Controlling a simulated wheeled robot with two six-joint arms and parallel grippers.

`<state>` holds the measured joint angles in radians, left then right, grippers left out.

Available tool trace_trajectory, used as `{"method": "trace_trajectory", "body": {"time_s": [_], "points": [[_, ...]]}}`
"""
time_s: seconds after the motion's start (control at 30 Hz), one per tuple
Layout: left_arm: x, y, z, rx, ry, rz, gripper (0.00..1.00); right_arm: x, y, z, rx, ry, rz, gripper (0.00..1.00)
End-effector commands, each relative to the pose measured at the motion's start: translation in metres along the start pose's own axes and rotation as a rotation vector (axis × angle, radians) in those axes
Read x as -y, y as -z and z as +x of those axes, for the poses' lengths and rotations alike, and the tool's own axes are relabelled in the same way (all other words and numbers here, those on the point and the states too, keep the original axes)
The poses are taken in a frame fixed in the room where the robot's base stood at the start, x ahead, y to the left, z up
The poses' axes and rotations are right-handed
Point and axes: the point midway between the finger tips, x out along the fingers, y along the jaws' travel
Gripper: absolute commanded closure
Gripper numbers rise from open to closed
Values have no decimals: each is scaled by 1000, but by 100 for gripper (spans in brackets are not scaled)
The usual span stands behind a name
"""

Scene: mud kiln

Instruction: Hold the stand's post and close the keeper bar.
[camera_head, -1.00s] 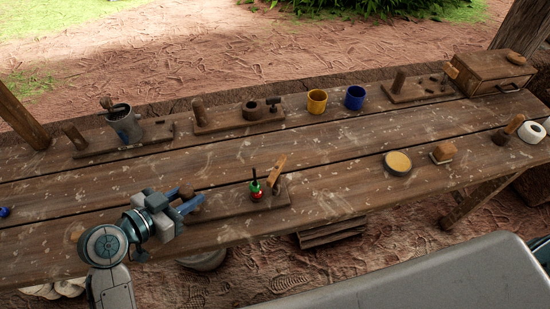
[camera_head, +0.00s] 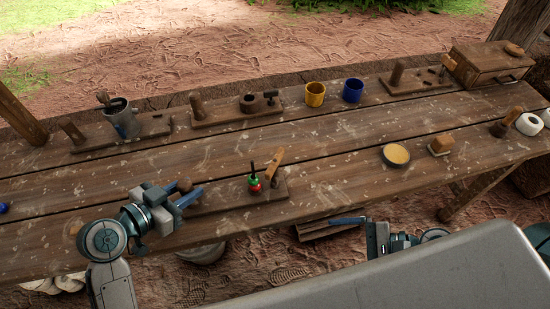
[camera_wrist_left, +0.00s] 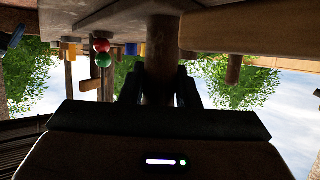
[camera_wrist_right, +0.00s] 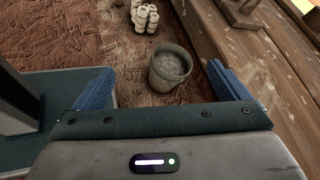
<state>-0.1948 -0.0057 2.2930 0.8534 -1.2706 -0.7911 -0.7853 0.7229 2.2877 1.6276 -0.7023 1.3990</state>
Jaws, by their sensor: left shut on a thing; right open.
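The stand's wooden base (camera_head: 225,202) lies near the table's front edge. Its post (camera_head: 185,186) is at the left end, mostly hidden in the head view. My left gripper (camera_head: 190,197) is shut on the post, which shows between its fingers in the left wrist view (camera_wrist_left: 161,55). At the base's right end, a green and a red bead (camera_head: 254,184) sit on a thin dark peg. The light wooden keeper bar (camera_head: 273,165) stands tilted upward just right of them. My right gripper (camera_head: 362,229) is open and empty, low in front of the table, right of the stand.
Two other stands (camera_head: 235,112) (camera_head: 417,84), a grey mug (camera_head: 122,122), a yellow cup (camera_head: 315,95) and a blue cup (camera_head: 352,91) are at the back. A round yellow-topped tin (camera_head: 396,156) lies to the right. A bucket (camera_wrist_right: 170,72) stands on the ground below.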

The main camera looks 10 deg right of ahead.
Motion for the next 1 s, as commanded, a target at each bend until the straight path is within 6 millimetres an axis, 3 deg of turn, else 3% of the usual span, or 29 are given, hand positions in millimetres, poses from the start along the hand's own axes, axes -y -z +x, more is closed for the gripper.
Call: {"method": "trace_trajectory", "body": {"time_s": [0.03,0.1,0.3,0.4,0.67,1.0], "points": [[0,0,0,-1,0,0,93,16,-23,2,59,36,59,5],[0,0,0,-1,0,0,93,44,-42,4,127,109,151,5],[0,0,0,-1,0,0,93,108,-75,4,279,268,340,5],[0,0,0,-1,0,0,93,127,-85,2,334,312,402,5],[0,0,0,-1,0,0,93,141,-94,6,376,338,440,5],[0,0,0,-1,0,0,93,153,-101,33,373,339,440,5]]}}
